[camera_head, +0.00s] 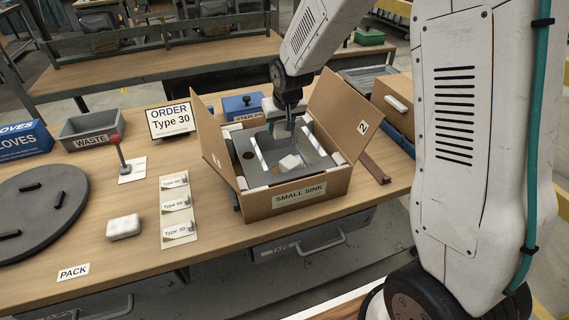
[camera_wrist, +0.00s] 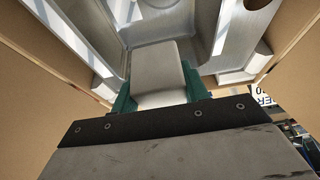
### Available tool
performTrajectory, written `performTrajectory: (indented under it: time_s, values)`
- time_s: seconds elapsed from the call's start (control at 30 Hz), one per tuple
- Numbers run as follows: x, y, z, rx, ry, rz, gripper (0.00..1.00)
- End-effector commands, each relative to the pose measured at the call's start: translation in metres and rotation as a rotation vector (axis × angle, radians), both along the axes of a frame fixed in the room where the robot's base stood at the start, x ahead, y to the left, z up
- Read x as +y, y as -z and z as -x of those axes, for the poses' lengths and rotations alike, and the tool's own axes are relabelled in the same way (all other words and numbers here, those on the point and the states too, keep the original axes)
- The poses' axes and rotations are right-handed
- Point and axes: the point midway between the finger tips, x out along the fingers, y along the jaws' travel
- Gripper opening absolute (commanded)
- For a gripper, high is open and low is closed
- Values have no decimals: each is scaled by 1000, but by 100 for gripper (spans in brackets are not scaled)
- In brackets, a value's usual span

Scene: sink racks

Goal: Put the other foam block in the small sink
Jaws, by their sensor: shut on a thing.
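The small sink (camera_head: 246,147) is a grey metal basin inside an open cardboard box (camera_head: 261,206) labelled SMALL SINK. My gripper (camera_head: 282,128) is over the basin, pointing down between the raised flaps. In the wrist view its green fingers (camera_wrist: 160,92) are shut on a pale foam block (camera_wrist: 156,62), with the basin (camera_wrist: 112,32) beyond. In the head view the held block is small and partly hidden by the fingers. Another whitish block (camera_head: 123,227) lies on the table, left of the cards.
The box flaps (camera_head: 337,107) stand up around the gripper. Pale strips line the sink's sides. A brown box (camera_head: 393,107) stands to the right, a blue case (camera_head: 244,105) behind. A WASTE bin (camera_head: 90,130), red-topped lever (camera_head: 117,143), cards (camera_head: 177,205) and round grey disc (camera_head: 38,215) are left.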

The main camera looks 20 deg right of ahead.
Motion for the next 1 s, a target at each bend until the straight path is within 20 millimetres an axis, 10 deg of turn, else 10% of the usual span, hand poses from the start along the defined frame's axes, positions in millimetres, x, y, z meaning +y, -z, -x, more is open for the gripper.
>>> performTrajectory:
  time_s: [0.67, 1.0]
  values:
    - [-3, 93, 1, 3, 11, -1, 24]
    - [-3, 98, 1, 0, 11, -1, 24]
